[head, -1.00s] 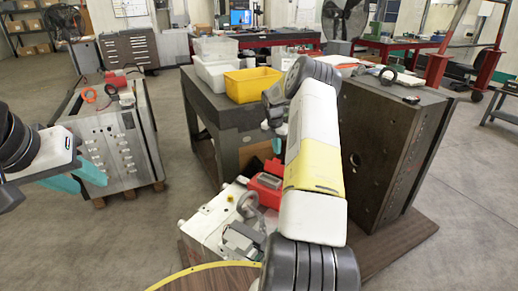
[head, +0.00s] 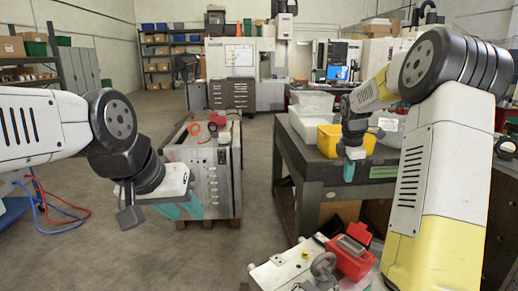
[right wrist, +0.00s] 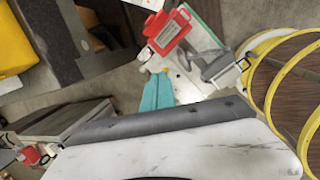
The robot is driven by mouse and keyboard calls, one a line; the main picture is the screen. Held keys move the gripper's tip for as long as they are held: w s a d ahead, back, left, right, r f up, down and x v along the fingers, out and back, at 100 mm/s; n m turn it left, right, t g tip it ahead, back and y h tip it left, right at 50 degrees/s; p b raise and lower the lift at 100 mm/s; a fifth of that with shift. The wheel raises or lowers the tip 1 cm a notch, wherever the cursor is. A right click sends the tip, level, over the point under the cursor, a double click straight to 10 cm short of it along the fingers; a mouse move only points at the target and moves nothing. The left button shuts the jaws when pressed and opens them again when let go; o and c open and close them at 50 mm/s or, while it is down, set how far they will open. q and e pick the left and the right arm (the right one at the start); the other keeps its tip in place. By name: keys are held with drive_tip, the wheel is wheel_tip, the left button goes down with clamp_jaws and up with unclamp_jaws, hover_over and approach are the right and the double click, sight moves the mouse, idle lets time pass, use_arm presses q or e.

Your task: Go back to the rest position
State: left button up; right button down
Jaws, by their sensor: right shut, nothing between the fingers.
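My left gripper (head: 183,208), with teal fingers, hangs at the left of the head view, in front of a grey metal mould block. Its fingers overlap there, and I cannot tell whether they are apart. My right arm comes in from the right and reaches forward, bent. My right gripper (head: 350,168) points down in front of the yellow bin (head: 334,140) in the picture. It is shut and empty. Its teal fingers (right wrist: 157,92) show in the right wrist view over the floor, near the white machine. I cannot judge its clearance from the bench.
A dark bench (head: 310,165) holds the yellow bin and clear tubs (head: 311,103). Below it stands a white machine (head: 290,270) with a red box (head: 352,258). The metal mould block (head: 226,165) stands on a pallet. Yellow hoops (right wrist: 262,84) show in the wrist view. Floor between block and bench is clear.

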drive_tip(key=s+a+r+m+t+y, duration=0.1)
drive_tip(key=s+a+r+m, duration=0.35)
drive_tip(key=s, duration=0.35)
drive_tip(key=s+a+r+m+t, duration=0.1)
drive_tip(key=s+a+r+m, duration=0.4)
drive_tip(key=s, duration=0.4)
drive_tip(key=s+a+m+y, duration=0.1)
drive_tip(key=s+a+m, duration=0.2)
drive_tip(key=s, duration=0.4)
drive_tip(key=s+a+m+t+y, duration=0.1)
drive_tip(key=s+a+m, duration=0.2)
drive_tip(key=s+m, duration=0.2)
drive_tip(key=s+f, duration=0.1)
drive_tip(key=s, duration=0.2)
drive_tip(key=shift+a+t+y, duration=0.2)
drive_tip(key=shift+t+y, duration=0.1)
drive_tip(key=shift+d, duration=0.15)
